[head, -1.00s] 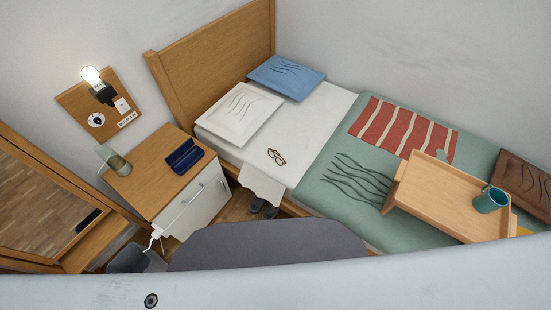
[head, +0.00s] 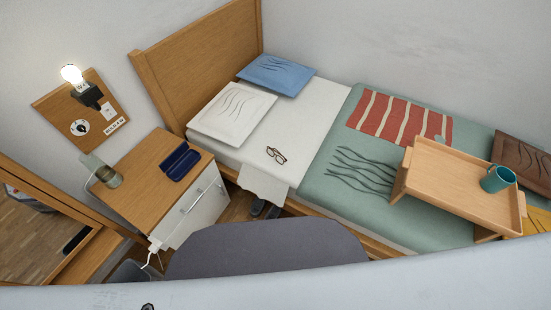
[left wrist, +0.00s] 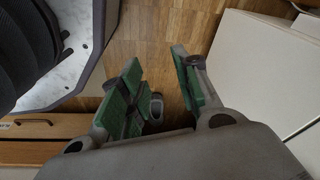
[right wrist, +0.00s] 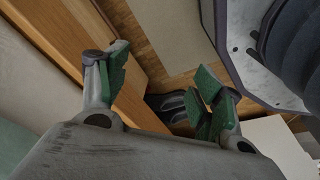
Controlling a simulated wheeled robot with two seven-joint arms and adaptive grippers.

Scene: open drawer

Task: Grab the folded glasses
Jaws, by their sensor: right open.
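The folded glasses (head: 276,155) are small and dark-rimmed. They lie on the white sheet of the bed in the head view, below the white pillow. Neither gripper shows in the head view. My left gripper (left wrist: 160,90) is open in the left wrist view, its green-padded fingers apart over the wood floor with nothing between them. My right gripper (right wrist: 160,85) is open and empty in the right wrist view, over the floor beside the wooden bed frame. The glasses are not in either wrist view.
A wooden tray table (head: 450,185) with a teal mug (head: 497,179) stands on the bed at right. Dark shoes (right wrist: 170,104) lie on the floor by the bed.

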